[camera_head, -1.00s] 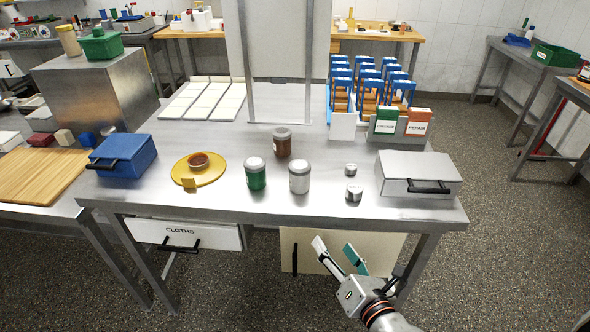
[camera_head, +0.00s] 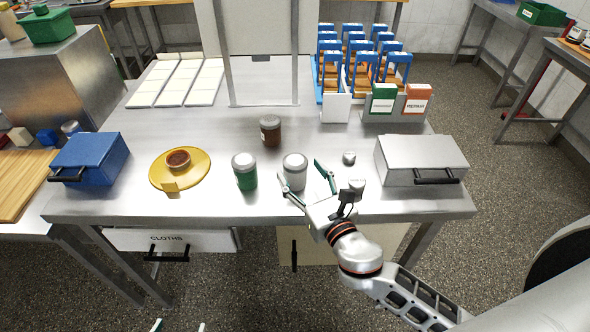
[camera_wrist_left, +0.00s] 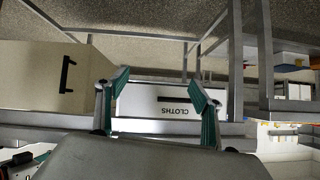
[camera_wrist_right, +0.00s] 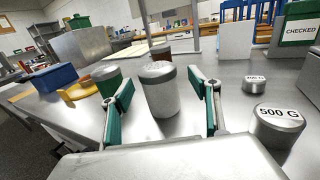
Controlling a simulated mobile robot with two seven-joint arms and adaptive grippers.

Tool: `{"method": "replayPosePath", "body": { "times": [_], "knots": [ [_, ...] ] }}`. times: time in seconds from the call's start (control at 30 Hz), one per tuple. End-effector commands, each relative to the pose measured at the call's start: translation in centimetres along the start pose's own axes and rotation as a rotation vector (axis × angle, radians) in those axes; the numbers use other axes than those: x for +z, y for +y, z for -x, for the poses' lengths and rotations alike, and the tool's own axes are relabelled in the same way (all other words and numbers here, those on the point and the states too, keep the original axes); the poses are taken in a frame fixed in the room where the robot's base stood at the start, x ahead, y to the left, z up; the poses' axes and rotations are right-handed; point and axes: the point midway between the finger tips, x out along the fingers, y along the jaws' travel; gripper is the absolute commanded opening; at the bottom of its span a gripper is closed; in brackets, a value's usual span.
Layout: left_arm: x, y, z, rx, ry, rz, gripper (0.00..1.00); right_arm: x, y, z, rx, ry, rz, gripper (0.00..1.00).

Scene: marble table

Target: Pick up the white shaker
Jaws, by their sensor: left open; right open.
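The white shaker (camera_head: 294,170), with a grey lid, stands upright on the metal table between a green shaker (camera_head: 245,174) and my right gripper. My right gripper (camera_head: 308,180) is open and empty, its fingers just in front of and beside the white shaker. In the right wrist view the white shaker (camera_wrist_right: 160,92) stands ahead between the two open fingers (camera_wrist_right: 162,88); I cannot tell whether they touch it. My left gripper (camera_head: 179,326) shows only as fingertips at the bottom edge. In the left wrist view it (camera_wrist_left: 158,82) is open and empty, facing the cloths drawer (camera_wrist_left: 165,102).
A brown shaker (camera_head: 270,131) stands behind. Two small metal weights (camera_head: 357,187) are close right of my right gripper, beside a grey box (camera_head: 420,158). A yellow plate (camera_head: 196,181) with a small bowl and a blue box (camera_head: 90,158) are left.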

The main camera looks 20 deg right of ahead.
Motion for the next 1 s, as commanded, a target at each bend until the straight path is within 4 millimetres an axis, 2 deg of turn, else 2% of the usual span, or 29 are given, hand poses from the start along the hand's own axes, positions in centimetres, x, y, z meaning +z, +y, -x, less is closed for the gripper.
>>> {"method": "replayPosePath", "body": {
  "times": [0.1, 0.2, 0.5, 0.67, 0.7, 1.0],
  "knots": [
    [-0.8, -0.2, 0.0, -0.003, 0.011, -0.001, 0.67, 0.2, 0.2, -1.8, 0.0, -0.001, 0.0, 0.61],
    [-1.4, -0.4, -0.1, -0.005, 0.02, -0.001, 0.67, 0.1, 0.3, -2.8, 0.001, 0.0, -0.001, 0.61],
    [-1.8, -0.5, -0.1, -0.007, 0.026, -0.001, 0.67, 0.0, 0.3, -3.2, 0.001, 0.001, -0.002, 0.61],
    [-1.6, -0.5, 0.0, -0.006, 0.024, -0.001, 0.67, 0.0, 0.3, -3.2, 0.001, 0.001, -0.002, 0.2],
    [-1.6, -0.5, 0.0, -0.006, 0.023, -0.001, 0.67, 0.0, 0.3, -3.2, 0.001, 0.001, -0.001, 0.16],
    [-1.1, -0.4, 0.0, -0.005, 0.014, -0.001, 0.67, 0.2, 0.2, -3.2, 0.001, 0.0, -0.002, 0.16]
  ]
}}
